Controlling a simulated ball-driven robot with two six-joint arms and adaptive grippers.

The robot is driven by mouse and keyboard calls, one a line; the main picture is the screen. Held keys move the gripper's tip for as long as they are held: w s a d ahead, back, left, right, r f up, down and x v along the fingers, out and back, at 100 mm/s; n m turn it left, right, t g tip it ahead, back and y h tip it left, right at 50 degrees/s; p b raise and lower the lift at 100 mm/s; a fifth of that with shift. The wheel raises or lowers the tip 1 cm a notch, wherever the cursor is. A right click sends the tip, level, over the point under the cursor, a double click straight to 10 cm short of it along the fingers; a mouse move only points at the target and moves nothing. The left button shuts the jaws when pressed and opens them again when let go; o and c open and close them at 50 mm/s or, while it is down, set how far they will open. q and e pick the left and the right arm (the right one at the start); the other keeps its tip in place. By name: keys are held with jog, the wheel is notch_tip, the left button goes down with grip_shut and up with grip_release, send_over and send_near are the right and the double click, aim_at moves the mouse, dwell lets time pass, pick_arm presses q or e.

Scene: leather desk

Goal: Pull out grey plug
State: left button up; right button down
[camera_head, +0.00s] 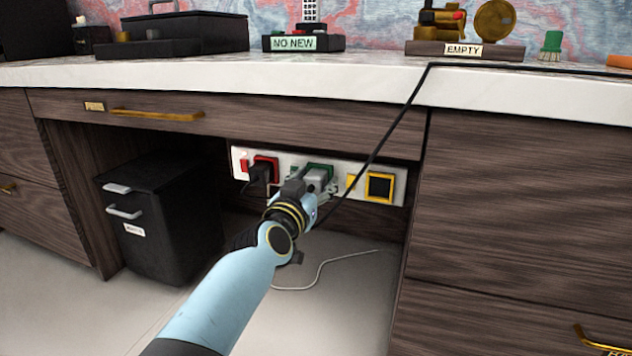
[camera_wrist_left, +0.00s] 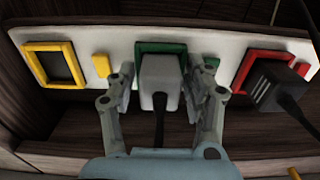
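The grey plug (camera_wrist_left: 160,82) sits in the green-framed socket (camera_wrist_left: 146,49) of the white power strip (camera_wrist_left: 213,47), its dark cable running toward my wrist. In the head view the left gripper (camera_head: 308,186) reaches the strip and partly hides the grey plug (camera_head: 318,173). My right gripper is in neither view.
A black plug (camera_wrist_left: 280,85) sits in the red socket (camera_wrist_left: 245,65). The yellow socket (camera_head: 380,187) is empty. A black cable (camera_head: 385,140) drops from the desktop past the strip. A black cabinet (camera_head: 165,215) stands at left; a thin pale cable (camera_head: 320,272) lies on the floor.

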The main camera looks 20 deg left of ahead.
pick_arm(q)
jog(key=o, duration=0.4)
jog(key=shift+o, duration=0.2)
jog(key=s, duration=1.2)
jog(key=shift+a, duration=0.2)
